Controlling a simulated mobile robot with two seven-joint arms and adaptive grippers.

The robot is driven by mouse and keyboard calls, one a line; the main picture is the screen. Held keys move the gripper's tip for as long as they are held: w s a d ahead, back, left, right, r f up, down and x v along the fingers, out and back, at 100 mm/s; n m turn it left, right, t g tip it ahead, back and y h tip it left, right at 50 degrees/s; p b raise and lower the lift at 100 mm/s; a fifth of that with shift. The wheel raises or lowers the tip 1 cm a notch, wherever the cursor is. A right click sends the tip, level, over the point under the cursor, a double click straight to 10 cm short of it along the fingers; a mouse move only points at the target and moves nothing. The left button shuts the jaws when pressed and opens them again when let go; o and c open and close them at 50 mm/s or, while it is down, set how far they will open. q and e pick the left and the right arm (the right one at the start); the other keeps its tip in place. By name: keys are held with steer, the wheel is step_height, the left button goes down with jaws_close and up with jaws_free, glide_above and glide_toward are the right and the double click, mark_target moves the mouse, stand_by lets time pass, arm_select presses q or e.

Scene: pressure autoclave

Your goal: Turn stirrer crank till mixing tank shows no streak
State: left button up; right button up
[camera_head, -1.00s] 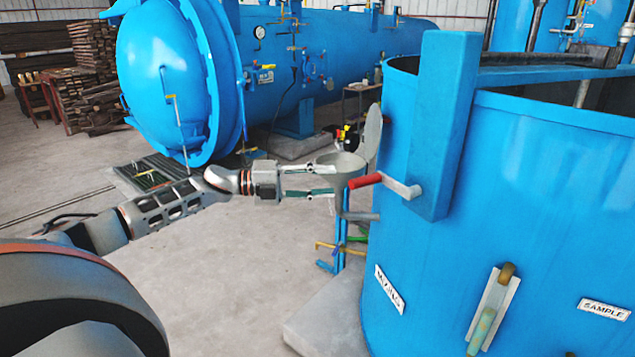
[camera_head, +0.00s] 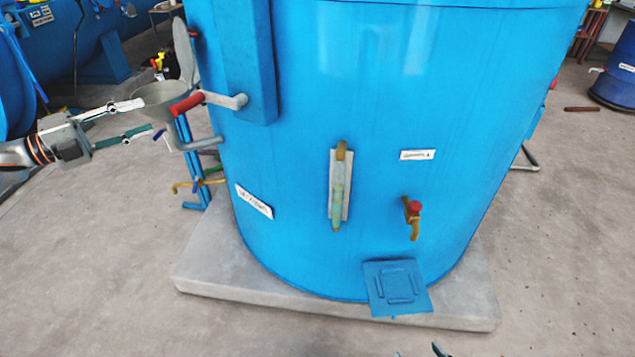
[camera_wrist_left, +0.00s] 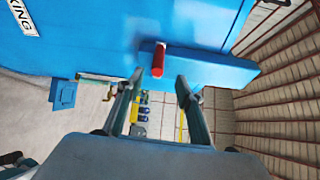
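The blue mixing tank (camera_head: 330,60) stands upright on a plinth. Its crank (camera_head: 227,100) has a grey arm and a red handle (camera_head: 187,103), pointing left. In the left wrist view the red handle (camera_wrist_left: 159,60) lies just beyond the fingertips. My left gripper (camera_head: 142,119) is open and empty, left of the handle and apart from it. A sight glass (camera_head: 340,186) on the tank front has brassy ends and a pale green tube; I cannot make out a streak. Only two dark tips of my right gripper (camera_head: 420,353) show at the bottom edge, apart.
A grey funnel (camera_head: 160,95) with a raised lid stands beside the handle, close behind my left fingers. A red-knobbed valve (camera_head: 413,209) and a blue step plate (camera_head: 397,288) are on the tank's lower front. The concrete plinth (camera_head: 215,270) juts out below.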

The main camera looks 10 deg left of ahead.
mark_target(189, 104)
stand_by(0.5)
arm_select(q)
steer(key=w+d+f+m+y+b, duration=0.1)
steer(key=d+f+m+y+b, duration=0.15)
steer(key=d+f+m, duration=0.35)
steer(key=shift+w+d+r+m+t+y+b, duration=0.2)
steer(key=shift+w+d+r+m+t+y, duration=0.25)
steer(key=shift+w+r+m+t, duration=0.6)
steer(key=shift+w+d+r+m+t+y+b, duration=0.2)
steer(key=shift+w+d+r+m+t+y, duration=0.3)
steer(key=shift+w, duration=1)
steer(key=shift+w+d+r+m+t+y+b, duration=0.2)
steer(key=shift+w+d+r+m+t+y, duration=0.45)
steer(key=shift+w+r, duration=0.55)
steer(key=shift+a+f+h, duration=0.15)
steer(key=shift+a+h, duration=0.05)
steer(key=shift+h, duration=0.05)
steer(key=shift+w, duration=0.1)
jaws_close()
